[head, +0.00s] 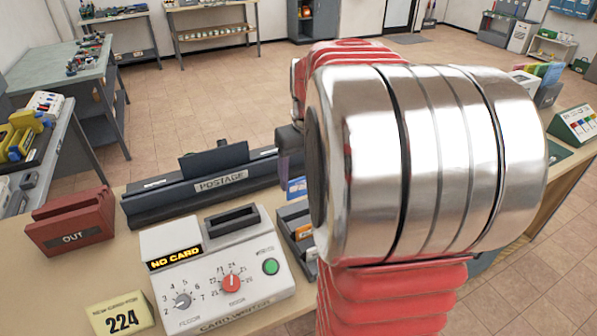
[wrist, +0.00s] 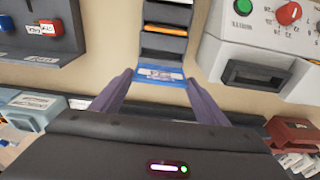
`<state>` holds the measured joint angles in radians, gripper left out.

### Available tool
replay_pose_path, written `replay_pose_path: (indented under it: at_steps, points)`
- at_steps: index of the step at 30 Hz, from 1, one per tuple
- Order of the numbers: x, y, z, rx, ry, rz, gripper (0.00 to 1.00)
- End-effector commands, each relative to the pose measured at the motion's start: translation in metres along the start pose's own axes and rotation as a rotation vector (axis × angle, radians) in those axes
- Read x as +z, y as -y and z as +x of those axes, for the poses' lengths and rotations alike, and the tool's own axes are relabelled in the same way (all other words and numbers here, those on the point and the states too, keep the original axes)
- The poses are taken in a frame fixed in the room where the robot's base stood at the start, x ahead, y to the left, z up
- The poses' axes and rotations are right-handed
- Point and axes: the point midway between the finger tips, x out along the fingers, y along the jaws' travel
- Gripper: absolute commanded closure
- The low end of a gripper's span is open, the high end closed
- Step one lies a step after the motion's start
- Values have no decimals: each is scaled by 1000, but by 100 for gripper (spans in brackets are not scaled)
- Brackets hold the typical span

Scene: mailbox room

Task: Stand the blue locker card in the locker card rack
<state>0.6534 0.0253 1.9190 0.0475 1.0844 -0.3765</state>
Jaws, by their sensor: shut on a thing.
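The blue locker card (wrist: 160,73) is held between the purple fingertips of my gripper (wrist: 160,80) in the wrist view. Its blue edge (head: 297,187) also shows in the head view, left of my arm. The grey locker card rack (wrist: 165,45) is right beside the card in the wrist view, with an orange card in one slot. In the head view the rack (head: 291,216) is partly hidden by my arm. The card appears above or beside the rack's end; I cannot tell if they touch.
The card writer (head: 218,268) has a dark slot on top and its display reads "NO CARD". A POSTAGE unit (head: 205,190) stands behind it. A red OUT tray (head: 72,225) and a yellow sign reading 224 (head: 120,314) are at left.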

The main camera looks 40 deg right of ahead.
Motion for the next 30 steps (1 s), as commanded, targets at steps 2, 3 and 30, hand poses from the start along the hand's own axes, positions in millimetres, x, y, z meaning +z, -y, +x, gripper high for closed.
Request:
replay_pose_path:
  at_steps: [2, 3, 30]
  points:
    - [-1, 2, 0, -1, 0, -4, 57]
    - [-1, 2, 0, -1, 0, -5, 57]
    - [3, 4, 38, -1, 0, -10, 57]
